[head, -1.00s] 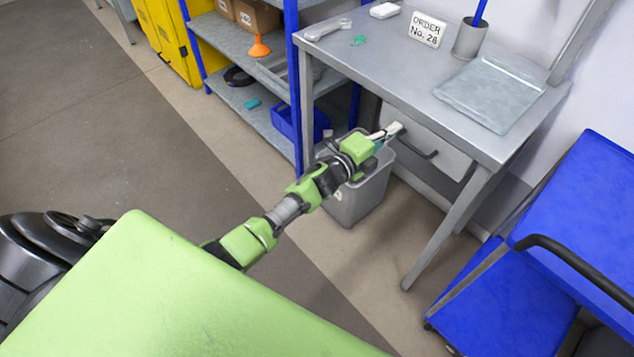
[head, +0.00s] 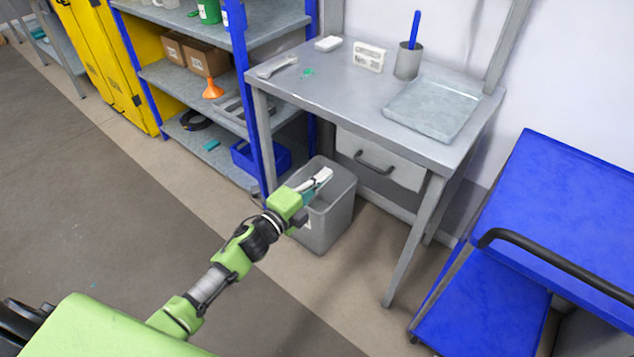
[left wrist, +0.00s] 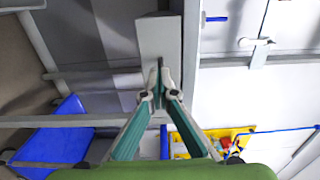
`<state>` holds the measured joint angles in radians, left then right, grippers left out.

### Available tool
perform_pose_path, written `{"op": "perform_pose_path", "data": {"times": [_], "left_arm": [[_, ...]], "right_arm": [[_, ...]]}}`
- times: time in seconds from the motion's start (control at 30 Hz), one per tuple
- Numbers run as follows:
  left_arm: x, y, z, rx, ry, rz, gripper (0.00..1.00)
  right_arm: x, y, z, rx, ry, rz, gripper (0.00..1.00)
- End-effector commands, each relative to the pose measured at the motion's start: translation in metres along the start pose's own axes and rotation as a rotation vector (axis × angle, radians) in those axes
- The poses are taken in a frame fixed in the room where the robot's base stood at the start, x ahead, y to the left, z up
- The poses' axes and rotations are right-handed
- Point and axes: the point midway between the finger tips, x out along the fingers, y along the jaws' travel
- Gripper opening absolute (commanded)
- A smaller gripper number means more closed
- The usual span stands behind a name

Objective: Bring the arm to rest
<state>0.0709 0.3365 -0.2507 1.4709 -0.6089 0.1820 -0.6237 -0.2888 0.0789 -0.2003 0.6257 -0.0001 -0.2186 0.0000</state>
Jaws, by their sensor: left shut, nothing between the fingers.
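My left arm reaches in from the lower left in the head view. Its left gripper (head: 322,178) is in front of the grey bin (head: 335,225) and below the metal table (head: 330,90), apart from the table. The left wrist view shows its two teal-sided fingers (left wrist: 160,88) brought together at the tips with nothing between them. My right gripper does not show in either view.
A grey drawer (head: 400,168) with a dark handle is under the table. A blue shelf unit (head: 237,60) stands to the left, a blue cart (head: 550,215) to the right. A tray (head: 432,108) and a pen cup (head: 408,62) are on the table. The floor at left is clear.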

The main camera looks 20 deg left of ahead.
Motion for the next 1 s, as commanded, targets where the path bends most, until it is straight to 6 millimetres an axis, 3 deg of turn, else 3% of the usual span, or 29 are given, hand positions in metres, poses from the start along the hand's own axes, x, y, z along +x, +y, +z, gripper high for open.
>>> {"op": "perform_pose_path", "data": {"times": [0.17, 0.37, 0.47, 0.57, 0.67, 0.8, 0.87, 1.0], "left_arm": [[-0.018, 0.001, 0.0, 0.0, 0.0, 0.001, 0.0], [-0.022, 0.0, 0.0, 0.0, 0.0, 0.0, 0.0], [-0.024, 0.01, 0.002, -0.022, -0.01, 0.017, 0.0], [-0.033, 0.046, 0.008, -0.104, -0.049, 0.08, 0.0], [-0.053, 0.106, 0.016, -0.243, -0.121, 0.183, 0.0], [-0.101, 0.203, 0.018, -0.471, -0.257, 0.347, 0.0], [-0.126, 0.242, 0.015, -0.563, -0.32, 0.414, 0.0], [-0.194, 0.325, 0.001, -0.762, -0.478, 0.564, 0.0]], "right_arm": [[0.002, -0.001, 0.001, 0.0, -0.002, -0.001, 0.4], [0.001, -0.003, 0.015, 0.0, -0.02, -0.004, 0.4], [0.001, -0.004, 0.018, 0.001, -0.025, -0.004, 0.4], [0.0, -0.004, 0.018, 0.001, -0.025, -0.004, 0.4], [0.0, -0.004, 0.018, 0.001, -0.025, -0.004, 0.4], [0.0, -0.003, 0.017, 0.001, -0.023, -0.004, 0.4], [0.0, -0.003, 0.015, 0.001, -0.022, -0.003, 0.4], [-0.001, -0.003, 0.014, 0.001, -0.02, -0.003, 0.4]]}}
